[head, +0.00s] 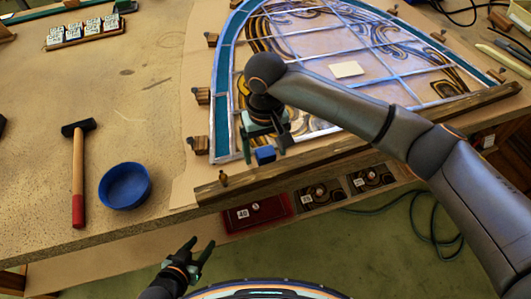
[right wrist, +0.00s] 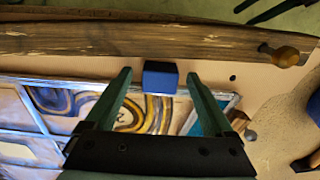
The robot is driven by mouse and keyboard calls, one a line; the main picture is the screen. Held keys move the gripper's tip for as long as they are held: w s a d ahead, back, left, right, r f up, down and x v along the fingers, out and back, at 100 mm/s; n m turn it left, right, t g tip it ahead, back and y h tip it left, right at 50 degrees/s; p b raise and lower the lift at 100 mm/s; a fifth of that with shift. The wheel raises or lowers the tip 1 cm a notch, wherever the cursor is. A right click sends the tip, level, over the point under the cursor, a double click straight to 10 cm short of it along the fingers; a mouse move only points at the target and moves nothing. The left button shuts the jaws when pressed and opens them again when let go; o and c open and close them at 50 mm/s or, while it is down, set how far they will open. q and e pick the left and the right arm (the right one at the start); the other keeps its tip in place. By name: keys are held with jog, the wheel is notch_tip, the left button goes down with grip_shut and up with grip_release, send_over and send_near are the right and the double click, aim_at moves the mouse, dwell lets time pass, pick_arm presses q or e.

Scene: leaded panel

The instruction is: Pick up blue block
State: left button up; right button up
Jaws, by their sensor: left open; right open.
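The small blue block (head: 265,155) lies near the front edge of the leaded panel (head: 345,40), just behind the wooden batten. My right gripper (head: 264,146) reaches over the panel and points down at the block. In the right wrist view the blue block (right wrist: 160,78) shows between the tips of my open right gripper (right wrist: 158,74), with a gap on each side. I cannot tell whether the tips are down at its height. My left gripper (head: 196,254) is open and empty, low in front of the table.
A wooden batten (head: 330,158) runs along the panel's front; wooden pegs (head: 201,95) stand along its left side. A blue bowl (head: 125,186) and a hammer (head: 78,170) lie to the left. A paper note (head: 346,69) lies on the panel. A red drawer (head: 257,213) sits below the tabletop.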

jog(key=shift+f, duration=0.25)
grip_shut()
dwell(0.6)
